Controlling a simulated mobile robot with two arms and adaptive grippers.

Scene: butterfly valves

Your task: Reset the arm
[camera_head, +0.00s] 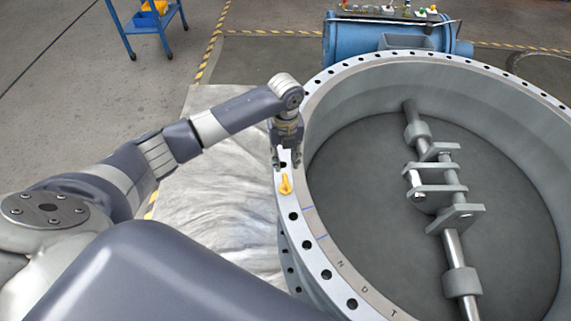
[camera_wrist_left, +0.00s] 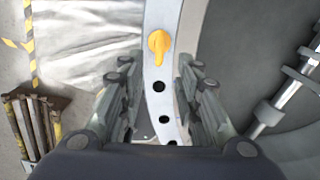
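My left arm reaches in from the left in the head view. My left gripper (camera_head: 287,160) points down over the left part of the valve's flange rim. In the left wrist view the fingers of the left gripper (camera_wrist_left: 158,100) stand wide apart with the flange rim (camera_wrist_left: 164,85) between or below them, and nothing is held. A yellow-orange piece (camera_head: 286,184) sits on the rim just in front of the gripper; it also shows in the left wrist view (camera_wrist_left: 159,45), beyond the fingertips. My right gripper is not in view.
The large grey valve ring (camera_head: 330,90) fills the right side, with a shaft and brackets (camera_head: 436,185) across its inside. A blue cylinder unit (camera_head: 355,42) stands behind it. A blue cart (camera_head: 150,22) stands far left. A pale sheet (camera_head: 205,200) covers floor beside the ring.

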